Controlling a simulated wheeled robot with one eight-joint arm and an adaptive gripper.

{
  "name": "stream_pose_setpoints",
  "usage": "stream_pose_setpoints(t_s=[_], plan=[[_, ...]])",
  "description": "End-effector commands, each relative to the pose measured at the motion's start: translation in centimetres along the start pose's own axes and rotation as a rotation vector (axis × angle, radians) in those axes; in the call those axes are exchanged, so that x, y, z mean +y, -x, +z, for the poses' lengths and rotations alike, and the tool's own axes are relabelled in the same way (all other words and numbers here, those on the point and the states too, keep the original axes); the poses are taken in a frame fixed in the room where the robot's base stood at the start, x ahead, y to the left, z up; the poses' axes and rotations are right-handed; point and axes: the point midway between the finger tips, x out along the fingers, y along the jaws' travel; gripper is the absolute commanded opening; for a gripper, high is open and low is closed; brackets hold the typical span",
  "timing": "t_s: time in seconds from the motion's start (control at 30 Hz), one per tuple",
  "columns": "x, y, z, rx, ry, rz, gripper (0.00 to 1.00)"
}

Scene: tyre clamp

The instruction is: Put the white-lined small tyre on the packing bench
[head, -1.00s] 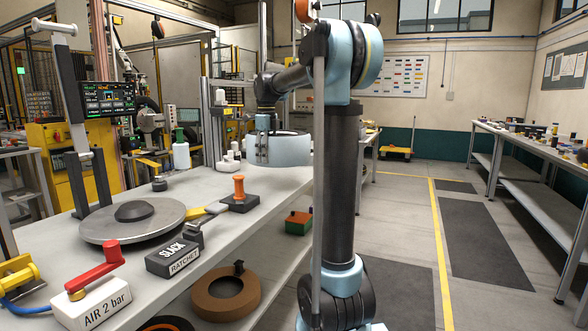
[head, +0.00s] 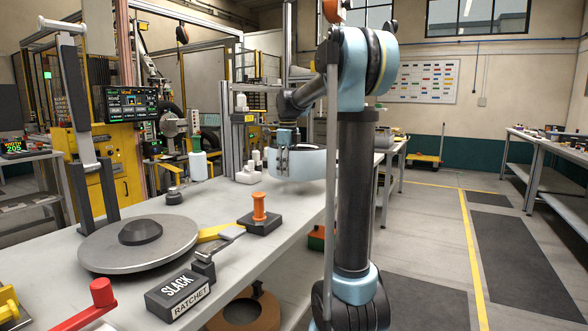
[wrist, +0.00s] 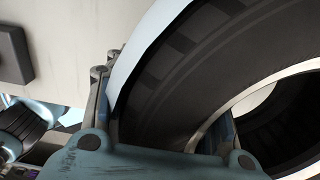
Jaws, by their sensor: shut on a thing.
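My gripper (head: 284,142) is shut on the white-lined small tyre (head: 300,163), one wall of it between the fingers. The tyre hangs above the far part of the near grey bench, partly behind my arm. In the wrist view my gripper (wrist: 165,105) has one finger on the tyre's outer side and one in its hole. The tyre (wrist: 190,70) is black there with a pale outer band and a white ring round the hole. A long bench (head: 540,150) stands along the right wall with small items on it. I cannot tell which bench is the packing bench.
On the near bench (head: 235,254) are a round turntable (head: 165,245), a ratchet block (head: 180,290), an orange-knobbed block (head: 260,212) and white bottles (head: 245,170). A brown ring (head: 245,310) lies below. Marked floor (head: 440,235) to the right is clear.

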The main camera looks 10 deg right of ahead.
Motion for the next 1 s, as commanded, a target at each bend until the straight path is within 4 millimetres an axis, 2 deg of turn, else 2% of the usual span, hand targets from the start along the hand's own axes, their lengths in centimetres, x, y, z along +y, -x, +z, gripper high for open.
stream_pose_setpoints(t_s=[0.13,0.47,0.7,0.97,1.0], plan=[[-0.1,-1.7,-0.1,0.0,-0.002,-0.001,0.0],[-0.1,-3.5,-0.1,0.0,-0.002,-0.001,0.0],[-0.1,-6.2,-0.1,0.0,-0.002,-0.001,0.0],[-0.1,-6.8,-0.1,0.0,-0.002,0.001,0.0],[-0.1,-6.8,-0.1,0.0,-0.002,0.001,0.54]])
